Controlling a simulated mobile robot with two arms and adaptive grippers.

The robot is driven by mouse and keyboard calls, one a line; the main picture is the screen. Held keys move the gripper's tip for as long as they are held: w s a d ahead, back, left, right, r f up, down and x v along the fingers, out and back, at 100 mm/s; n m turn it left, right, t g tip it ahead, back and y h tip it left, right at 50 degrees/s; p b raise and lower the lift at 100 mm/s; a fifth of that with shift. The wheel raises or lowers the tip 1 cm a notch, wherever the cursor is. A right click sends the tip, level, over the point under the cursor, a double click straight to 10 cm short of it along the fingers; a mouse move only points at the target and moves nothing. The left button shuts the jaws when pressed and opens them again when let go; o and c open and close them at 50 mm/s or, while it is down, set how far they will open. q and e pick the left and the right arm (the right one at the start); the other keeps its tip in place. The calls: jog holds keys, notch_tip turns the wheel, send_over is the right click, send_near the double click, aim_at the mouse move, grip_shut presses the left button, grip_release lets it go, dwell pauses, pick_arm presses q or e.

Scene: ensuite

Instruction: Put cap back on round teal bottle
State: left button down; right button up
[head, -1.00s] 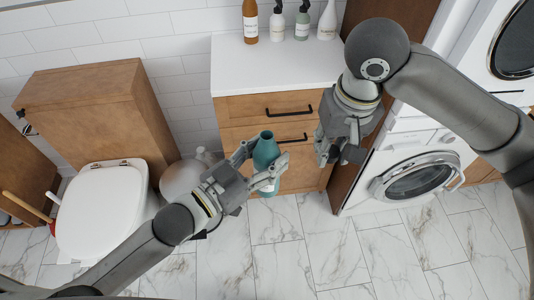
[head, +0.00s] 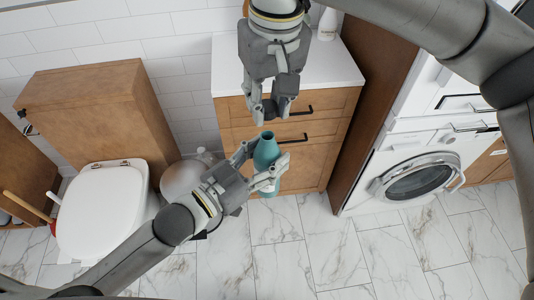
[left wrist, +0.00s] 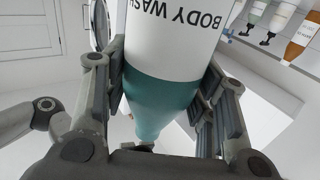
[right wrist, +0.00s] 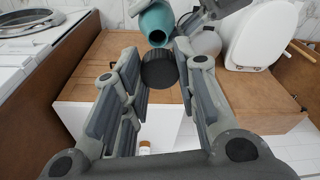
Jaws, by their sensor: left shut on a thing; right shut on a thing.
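The round teal bottle (head: 266,152) stands upright, open mouth up, with no cap on its neck. In the left wrist view its white "BODY WASH" label and teal body (left wrist: 160,100) fill the middle. My left gripper (head: 262,166) is shut around its body, in front of the drawers. My right gripper (head: 269,112) is above the bottle in the picture, pointing down. In the right wrist view a round black cap (right wrist: 159,68) is held between its fingertips, close to the bottle's mouth (right wrist: 157,36) but apart from it. The cap is hard to make out in the head view.
A wooden drawer cabinet (head: 325,155) with a white top (head: 338,75) stands behind the grippers. A toilet (head: 100,205) is at left, a washing machine (head: 415,180) at right. The marble floor (head: 330,245) in front is clear.

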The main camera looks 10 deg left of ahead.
aim_at(267, 135)
jog(key=shift+f, duration=2)
jog(key=shift+c, duration=0.2)
jog(key=shift+f, duration=0.85)
jog(key=shift+f, duration=0.55)
jog(key=m, duration=0.6)
jog(key=shift+a+m+h, duration=0.15)
jog(key=shift+m+h, duration=0.15)
jog(key=m, duration=0.5)
jog(key=shift+h, duration=0.3)
jog(key=m, duration=0.5)
jog(key=shift+a+m, duration=0.1)
jog(key=shift+m, duration=0.3)
jog(key=m, duration=0.5)
jog(key=shift+w+g+h, duration=0.1)
jog(key=shift+g+h, duration=0.3)
